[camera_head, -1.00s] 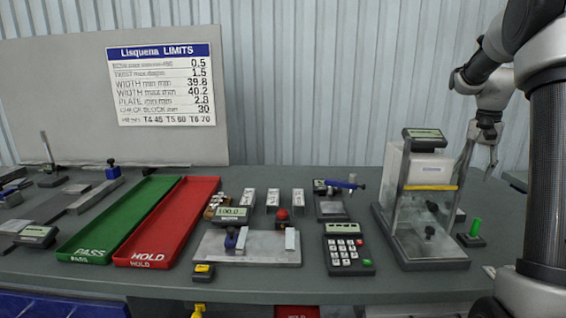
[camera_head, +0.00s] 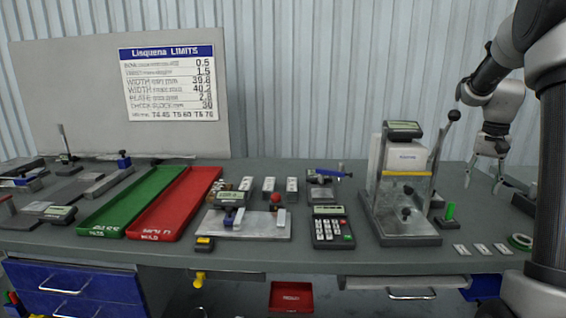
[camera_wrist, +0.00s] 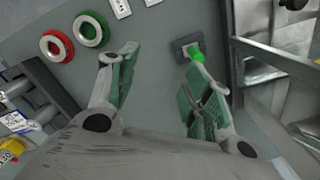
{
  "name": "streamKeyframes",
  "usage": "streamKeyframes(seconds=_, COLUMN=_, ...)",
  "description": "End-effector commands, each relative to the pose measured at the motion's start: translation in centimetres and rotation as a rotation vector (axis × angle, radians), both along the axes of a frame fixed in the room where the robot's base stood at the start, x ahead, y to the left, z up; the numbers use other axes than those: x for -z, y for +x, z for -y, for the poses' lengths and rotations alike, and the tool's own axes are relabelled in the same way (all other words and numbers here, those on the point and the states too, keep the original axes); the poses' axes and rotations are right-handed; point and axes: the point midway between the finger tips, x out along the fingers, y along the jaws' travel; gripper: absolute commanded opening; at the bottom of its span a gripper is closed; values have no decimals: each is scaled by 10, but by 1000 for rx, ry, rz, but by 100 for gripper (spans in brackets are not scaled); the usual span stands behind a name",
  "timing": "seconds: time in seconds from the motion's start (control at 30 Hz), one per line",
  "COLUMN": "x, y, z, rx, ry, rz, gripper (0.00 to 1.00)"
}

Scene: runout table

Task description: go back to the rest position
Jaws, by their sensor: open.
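My gripper (camera_head: 484,172) hangs at the right of the head view, above the right part of the grey table (camera_head: 290,255), with its fingers pointing down. It is open and empty. In the wrist view my gripper (camera_wrist: 160,95) shows two spread fingers with green pads and nothing between them. A green peg on a dark base (camera_wrist: 196,55) shows beyond the right finger. In the head view this green peg (camera_head: 450,211) stands to the left of and below my gripper, apart from it.
A clear-walled press-like device with a lever (camera_head: 405,238) stands left of my gripper. Small white labels (camera_head: 480,249) and a green ring (camera_head: 519,241) lie at the front right. A red ring (camera_wrist: 57,46) shows in the wrist view. Green (camera_head: 108,229) and red (camera_head: 150,233) trays lie left.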

Motion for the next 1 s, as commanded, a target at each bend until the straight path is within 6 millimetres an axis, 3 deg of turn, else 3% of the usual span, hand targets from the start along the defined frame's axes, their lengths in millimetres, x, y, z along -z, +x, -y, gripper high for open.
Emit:
streamKeyframes(seconds=0.17, x=1, y=-33, z=-20, rx=-80, ry=6, rz=-8, gripper=50)
streamKeyframes(seconds=0.47, x=-20, y=-99, z=-76, rx=-258, ry=-8, rz=32, gripper=50)
streamKeyframes(seconds=0.8, x=-38, y=-224, z=-165, rx=-537, ry=-72, rz=186, gripper=50)
streamKeyframes(seconds=0.9, x=-38, y=-251, z=-181, rx=-589, ry=-91, rz=246, gripper=50)
streamKeyframes(seconds=1.0, x=-42, y=-266, z=-191, rx=-629, ry=-109, rz=307, gripper=50)
